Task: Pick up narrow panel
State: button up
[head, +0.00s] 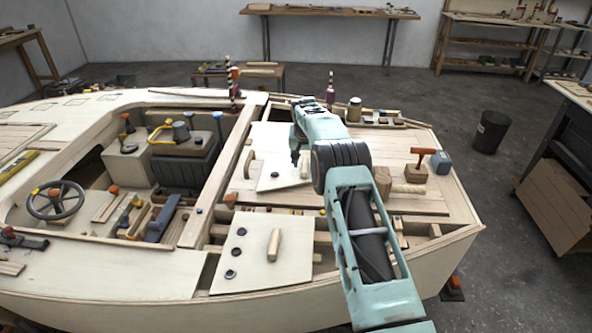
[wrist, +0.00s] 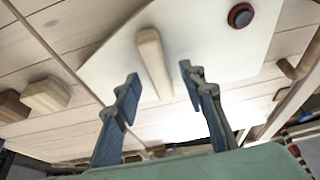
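A pale panel (head: 270,184) with a light wooden bar handle lies tilted in the picture on the boat's deck, below my gripper (head: 296,160). I take it to be the narrow panel. The panel also shows in the wrist view (wrist: 205,40), with its handle (wrist: 152,58) and a dark round knob (wrist: 241,15). My gripper (wrist: 160,74) is open and empty. In the wrist view the handle's near end appears between the fingers. I cannot tell how far above it they are. In the head view my arm hides part of the panel's right side.
A second pale panel (head: 255,268) with a bar handle (head: 274,244) and three dark knobs lies nearer on the hull. Deck openings lie around the panels.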

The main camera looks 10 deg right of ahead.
jog(key=shift+w+f, duration=0.15)
jog(key=shift+f, duration=0.2)
jog(key=shift+c, duration=0.4)
grip_shut()
jog(key=shift+r, duration=0.1)
notch_tip(320, 180, up, 10)
